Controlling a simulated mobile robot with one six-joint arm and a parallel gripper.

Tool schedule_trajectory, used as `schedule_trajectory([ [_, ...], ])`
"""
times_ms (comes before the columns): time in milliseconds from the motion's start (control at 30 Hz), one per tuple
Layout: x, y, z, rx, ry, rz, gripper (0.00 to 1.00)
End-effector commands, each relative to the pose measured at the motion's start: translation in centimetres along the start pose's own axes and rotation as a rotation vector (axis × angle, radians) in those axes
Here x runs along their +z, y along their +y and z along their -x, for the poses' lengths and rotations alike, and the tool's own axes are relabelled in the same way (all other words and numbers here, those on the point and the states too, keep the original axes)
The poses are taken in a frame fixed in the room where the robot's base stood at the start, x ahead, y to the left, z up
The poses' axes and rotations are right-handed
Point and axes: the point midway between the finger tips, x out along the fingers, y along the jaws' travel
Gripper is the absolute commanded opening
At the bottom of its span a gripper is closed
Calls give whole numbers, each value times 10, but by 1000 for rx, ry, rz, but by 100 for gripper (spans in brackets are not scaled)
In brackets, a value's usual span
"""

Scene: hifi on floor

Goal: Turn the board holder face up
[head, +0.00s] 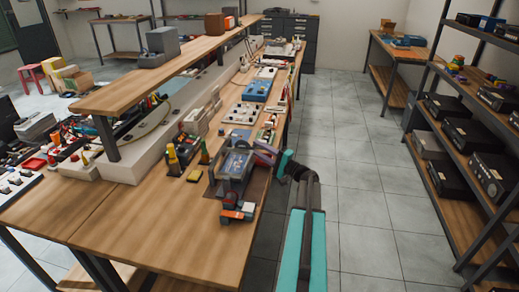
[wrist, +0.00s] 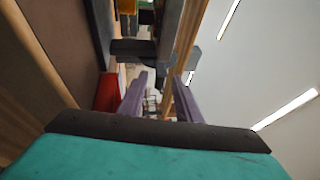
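What looks like the board holder (head: 238,165) is a grey frame with a bluish board, on a dark mat near the right edge of the wooden bench. I cannot tell for sure which way its face points. My gripper (head: 262,150) comes in from the right, close beside the holder. In the wrist view, the two purple fingers of my gripper (wrist: 159,82) are apart, with background showing between them. A dark grey bar (wrist: 140,49) lies just beyond the fingertips; it may be part of the holder. Contact cannot be told.
Red and dark blocks (head: 237,211) lie in front of the holder. Yellow and green-handled items (head: 175,160) stand to its left. Several boxes and boards (head: 255,91) line the bench behind. The bench's front left is clear. A metal shelf (head: 460,130) stands across the aisle.

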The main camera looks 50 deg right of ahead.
Motion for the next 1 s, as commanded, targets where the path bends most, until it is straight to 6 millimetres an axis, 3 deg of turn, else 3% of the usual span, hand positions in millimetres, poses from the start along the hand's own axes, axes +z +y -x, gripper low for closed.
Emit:
schedule_trajectory([
  [267,0,0,0,0,1,0,31],
  [467,-1,0,0,0,1,0,1],
  [1000,3,0,-4,20,-6,6,0],
])
